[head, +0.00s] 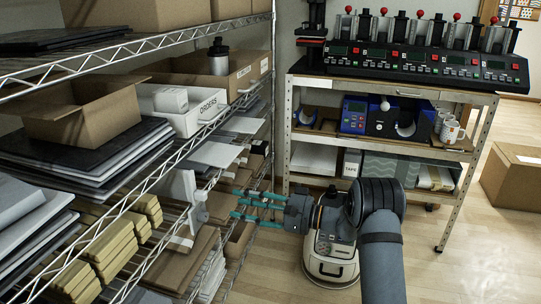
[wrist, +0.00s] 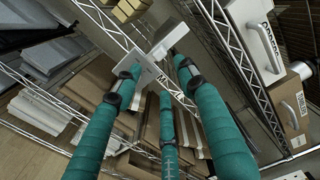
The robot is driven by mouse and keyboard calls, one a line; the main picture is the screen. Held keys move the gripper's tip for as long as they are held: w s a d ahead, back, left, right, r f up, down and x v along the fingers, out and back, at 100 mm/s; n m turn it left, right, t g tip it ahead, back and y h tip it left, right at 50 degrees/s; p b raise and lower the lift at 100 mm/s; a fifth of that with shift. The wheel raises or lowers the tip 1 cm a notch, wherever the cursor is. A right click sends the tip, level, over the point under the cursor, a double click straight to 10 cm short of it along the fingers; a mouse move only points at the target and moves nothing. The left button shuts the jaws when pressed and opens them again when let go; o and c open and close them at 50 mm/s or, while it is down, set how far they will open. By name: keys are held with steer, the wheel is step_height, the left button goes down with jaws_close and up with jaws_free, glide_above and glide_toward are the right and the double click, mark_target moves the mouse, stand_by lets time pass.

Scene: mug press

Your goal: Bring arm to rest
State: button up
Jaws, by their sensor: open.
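My gripper (head: 238,204) has teal fingers and reaches left from my arm toward the wire shelf rack (head: 190,122). Its fingers are spread open, with nothing seen held between them. In the wrist view my gripper (wrist: 158,82) shows three teal fingers with dark joints, pointing into the rack. A white, angular object (head: 190,200) stands at the rack's edge, just left of the fingertips. It also shows in the wrist view (wrist: 168,38) just beyond the fingertips; I cannot tell whether they touch it.
A shelf unit (head: 466,190) with the mug press machine (head: 420,66) stands behind my arm. It holds a blue press (head: 354,116) and mugs (head: 451,131). A cardboard box (head: 515,180) is on the floor at right. The rack carries boxes and yellowish stacks (head: 100,245). Floor at lower right is clear.

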mark_target(206, 198)
steer(key=a, duration=0.3)
steer(key=w+a, duration=0.1)
steer(key=a, duration=0.3)
steer(key=w+a, duration=0.1)
steer(key=a, duration=0.2)
steer(key=shift+a, duration=0.4)
steer(key=shift+w+a, duration=0.1)
steer(key=shift+s, duration=0.35)
steer(key=shift+w, duration=0.1)
